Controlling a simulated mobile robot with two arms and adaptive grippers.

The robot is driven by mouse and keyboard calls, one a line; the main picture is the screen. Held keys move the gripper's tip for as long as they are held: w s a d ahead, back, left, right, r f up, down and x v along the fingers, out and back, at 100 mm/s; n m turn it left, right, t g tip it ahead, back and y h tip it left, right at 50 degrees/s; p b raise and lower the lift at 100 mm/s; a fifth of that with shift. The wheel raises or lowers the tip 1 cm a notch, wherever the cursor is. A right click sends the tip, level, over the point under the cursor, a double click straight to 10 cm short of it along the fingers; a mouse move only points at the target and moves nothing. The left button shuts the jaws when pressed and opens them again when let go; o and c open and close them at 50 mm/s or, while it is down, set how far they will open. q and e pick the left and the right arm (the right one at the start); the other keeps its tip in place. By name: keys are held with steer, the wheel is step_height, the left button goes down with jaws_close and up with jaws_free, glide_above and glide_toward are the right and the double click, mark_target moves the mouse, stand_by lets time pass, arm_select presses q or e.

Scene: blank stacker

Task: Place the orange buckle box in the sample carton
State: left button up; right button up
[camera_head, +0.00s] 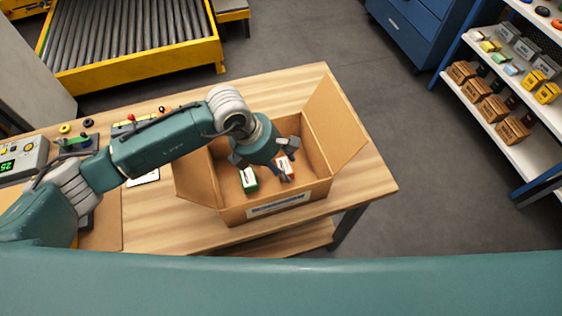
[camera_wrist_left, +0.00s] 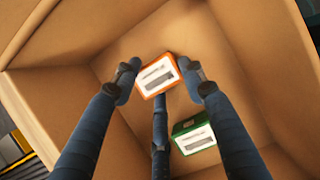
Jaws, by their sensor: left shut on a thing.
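The orange buckle box (camera_wrist_left: 157,75), with a white label, is held between the fingers of my left gripper (camera_wrist_left: 160,80). It also shows in the head view (camera_head: 286,165), partly covered by the gripper. My left gripper (camera_head: 282,168) is shut on it, inside the sample carton (camera_head: 290,203). The carton is open brown cardboard with its flaps spread, and it also fills the left wrist view (camera_wrist_left: 120,45). I cannot tell whether the orange box touches the carton floor. My right gripper is not in view.
A green box (camera_head: 249,180) with a white label is in the carton, left of the orange box; it also shows in the wrist view (camera_wrist_left: 193,136). The wooden table (camera_head: 375,186) has small parts and a device (camera_head: 22,158) on its left. A shelf (camera_head: 500,110) stands at right.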

arm_select(q)
steer(key=shift+f, duration=0.15)
steer(key=o, duration=1.3)
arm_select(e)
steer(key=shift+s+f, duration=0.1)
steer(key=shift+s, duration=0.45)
arm_select(q)
steer(key=shift+r, duration=0.25)
steer(key=b+v, duration=0.2)
steer(key=v, duration=0.9)
steer(key=shift+s+a+r+b, duration=0.1)
steer(key=shift+a+r+b, duration=0.1)
steer(key=shift+r+b, duration=0.15)
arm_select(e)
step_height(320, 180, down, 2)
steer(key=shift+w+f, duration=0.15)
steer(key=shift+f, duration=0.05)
